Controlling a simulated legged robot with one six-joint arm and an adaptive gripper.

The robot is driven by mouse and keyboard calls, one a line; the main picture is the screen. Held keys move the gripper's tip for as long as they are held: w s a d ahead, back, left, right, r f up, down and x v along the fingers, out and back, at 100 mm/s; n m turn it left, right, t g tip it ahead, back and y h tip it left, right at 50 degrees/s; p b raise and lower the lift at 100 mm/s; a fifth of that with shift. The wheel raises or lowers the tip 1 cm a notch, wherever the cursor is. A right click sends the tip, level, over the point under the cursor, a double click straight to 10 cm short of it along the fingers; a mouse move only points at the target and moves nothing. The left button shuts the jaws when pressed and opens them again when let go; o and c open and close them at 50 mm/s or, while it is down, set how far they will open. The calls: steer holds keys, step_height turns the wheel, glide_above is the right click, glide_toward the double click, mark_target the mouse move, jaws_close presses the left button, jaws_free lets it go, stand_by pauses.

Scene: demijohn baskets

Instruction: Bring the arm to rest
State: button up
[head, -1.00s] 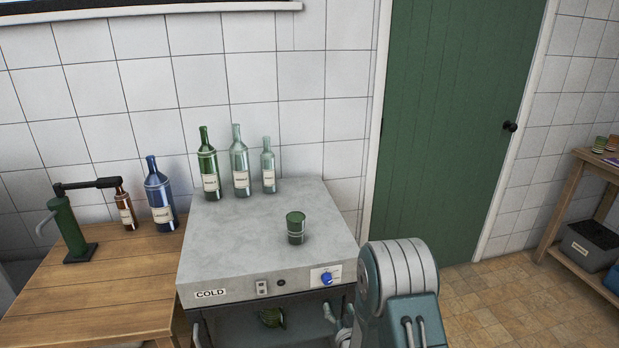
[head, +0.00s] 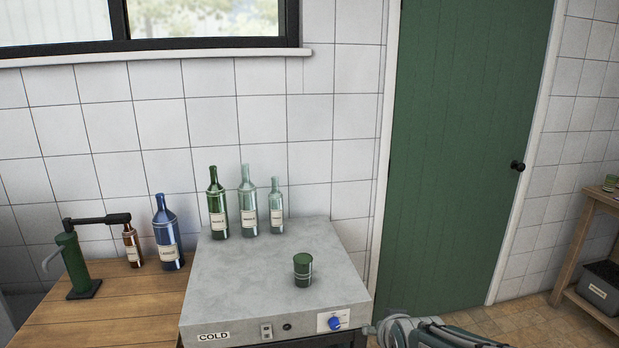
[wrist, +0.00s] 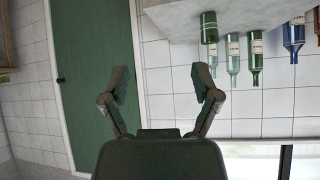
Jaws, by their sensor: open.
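My gripper (wrist: 160,85) shows in the wrist view with its two fingers spread apart and nothing between them. The wrist picture is turned over, with the counter at its top. In the head view only part of my arm shows at the lower right edge of the cold cabinet, and the gripper fingers cannot be made out there. A green cup (head: 303,269) stands upright on the grey top of the cabinet (head: 250,285), apart from my arm. In the wrist view it appears as a green cylinder (wrist: 209,28) beyond the fingers, to the right.
Green (head: 218,205), pale green (head: 248,203) and small clear bottles (head: 276,208) stand at the cabinet's back. A wooden table (head: 110,310) at left holds a blue bottle (head: 166,235), a brown bottle (head: 133,246) and a green corking device (head: 75,265). A green door (head: 460,140) is behind.

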steer(key=s+r+g, duration=0.2)
steer(key=s, duration=0.8)
steer(key=s+d+r+g, duration=0.1)
steer(key=s+r+g, duration=0.1)
steer(key=s, duration=0.8)
steer(key=shift+s+r, duration=0.3)
steer(key=shift+r, duration=0.2)
steer(key=shift+d, duration=0.1)
